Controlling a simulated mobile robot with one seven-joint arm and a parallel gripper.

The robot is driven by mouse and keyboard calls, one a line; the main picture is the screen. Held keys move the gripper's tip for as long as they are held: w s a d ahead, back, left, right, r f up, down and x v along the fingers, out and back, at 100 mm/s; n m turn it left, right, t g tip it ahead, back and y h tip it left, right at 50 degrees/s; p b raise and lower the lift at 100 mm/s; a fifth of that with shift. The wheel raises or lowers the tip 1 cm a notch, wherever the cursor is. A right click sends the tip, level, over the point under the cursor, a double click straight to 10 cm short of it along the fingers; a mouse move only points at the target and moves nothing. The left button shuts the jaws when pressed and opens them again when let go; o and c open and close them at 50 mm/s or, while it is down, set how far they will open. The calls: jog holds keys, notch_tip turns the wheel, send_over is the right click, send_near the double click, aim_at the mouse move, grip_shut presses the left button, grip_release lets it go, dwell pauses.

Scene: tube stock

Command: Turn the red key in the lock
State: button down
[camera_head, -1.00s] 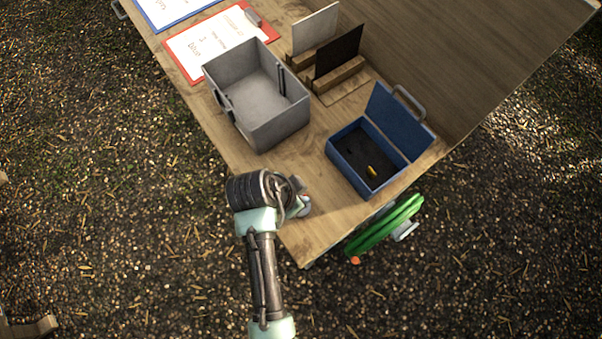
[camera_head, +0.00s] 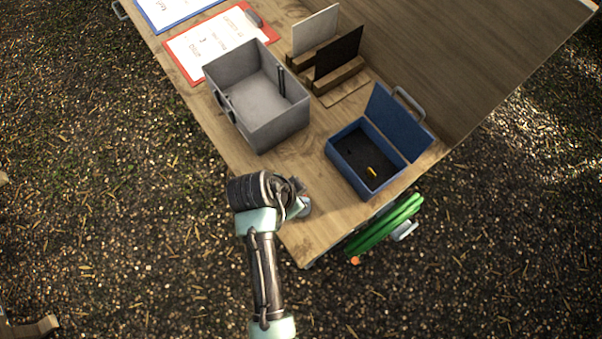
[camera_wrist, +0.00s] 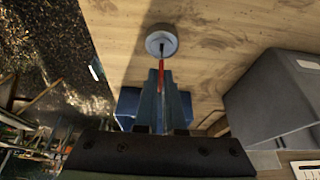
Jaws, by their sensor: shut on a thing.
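The lock (camera_wrist: 161,41) is a round grey cylinder on the wooden table. In the head view a small part of the lock (camera_head: 305,209) shows beside my wrist, near the table's front corner. The red key (camera_wrist: 162,78) is a thin red strip that reaches from my fingers to the slot in the lock's face. My gripper (camera_wrist: 161,88) is shut on the key, its fingers on either side of it and a little short of the lock. In the head view my wrist mostly hides the gripper and the key. How deep the key sits cannot be told.
A grey open bin (camera_head: 264,133) stands behind my wrist. An open blue box (camera_head: 338,154) with a small yellow thing (camera_head: 371,171) inside is to the right. Clipboards and upright panels are farther back.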

jog(key=shift+f, duration=0.15)
jog(key=shift+f+b, duration=0.6)
jog(key=shift+f, duration=0.2)
jog(key=shift+f, duration=0.15)
jog(key=shift+f+b, duration=0.3)
jog(key=shift+f, duration=0.1)
jog(key=shift+n+p, duration=0.35)
jog(key=shift+n, duration=0.05)
